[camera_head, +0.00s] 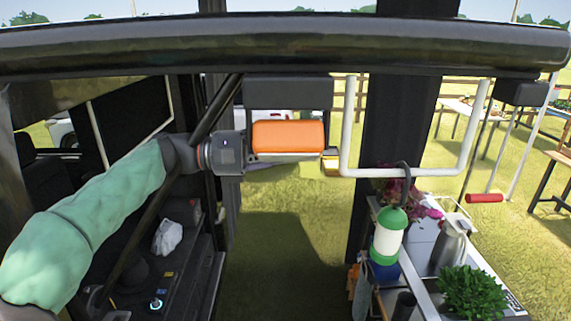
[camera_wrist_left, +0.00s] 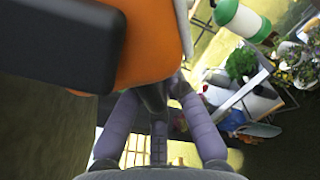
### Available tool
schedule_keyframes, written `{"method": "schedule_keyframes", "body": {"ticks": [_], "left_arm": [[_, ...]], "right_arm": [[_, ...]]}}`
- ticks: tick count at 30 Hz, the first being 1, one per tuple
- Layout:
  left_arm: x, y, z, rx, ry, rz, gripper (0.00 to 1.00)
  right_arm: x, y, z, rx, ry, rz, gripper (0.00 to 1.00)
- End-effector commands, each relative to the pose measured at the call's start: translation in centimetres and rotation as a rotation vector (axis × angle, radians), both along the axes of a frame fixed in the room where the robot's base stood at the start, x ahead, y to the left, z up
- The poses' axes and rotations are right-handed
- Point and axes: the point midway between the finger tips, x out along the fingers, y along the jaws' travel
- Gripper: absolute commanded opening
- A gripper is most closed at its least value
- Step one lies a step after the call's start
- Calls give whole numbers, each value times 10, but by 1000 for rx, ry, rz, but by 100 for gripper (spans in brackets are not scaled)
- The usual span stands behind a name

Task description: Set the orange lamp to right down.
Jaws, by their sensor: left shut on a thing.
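The orange lamp (camera_head: 288,137) is in the middle of the head view, below a black block (camera_head: 288,93). Its orange body shows as a wide shape with a pale lower edge. My left gripper (camera_head: 238,152) is at its left side, and its fingers are mostly hidden there in the head view. In the left wrist view the orange lamp (camera_wrist_left: 148,50) fills the upper middle, just beyond the fingers (camera_wrist_left: 162,98). They are shut on a dark part next to the orange body. Which part of the lamp this is, I cannot tell. My right gripper is not in view.
A white bar (camera_head: 415,172) runs just right of the lamp. A green and white lantern (camera_head: 388,235) hangs from it by a dark hook, above a cluttered table (camera_head: 485,290) with plants and a metal can. A dark beam (camera_head: 420,45) crosses above. Grass is open below the lamp.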

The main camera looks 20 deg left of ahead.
Motion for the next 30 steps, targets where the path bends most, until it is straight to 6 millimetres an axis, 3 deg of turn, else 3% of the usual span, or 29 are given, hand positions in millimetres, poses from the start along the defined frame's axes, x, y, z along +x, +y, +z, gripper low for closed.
{"method": "schedule_keyframes", "body": {"ticks": [10, 26, 27, 28, 30], "left_arm": [[5, 1, 7, 36, -126, 1, 0], [6, 2, 10, 40, -147, 1, 0], [6, 2, 10, 40, -147, 1, 23], [6, 2, 10, 40, -147, 1, 31], [6, 2, 10, 41, -146, 1, 35]], "right_arm": [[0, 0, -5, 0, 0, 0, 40], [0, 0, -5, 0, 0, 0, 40], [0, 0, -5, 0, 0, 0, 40], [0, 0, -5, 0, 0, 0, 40], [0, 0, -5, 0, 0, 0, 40]]}}
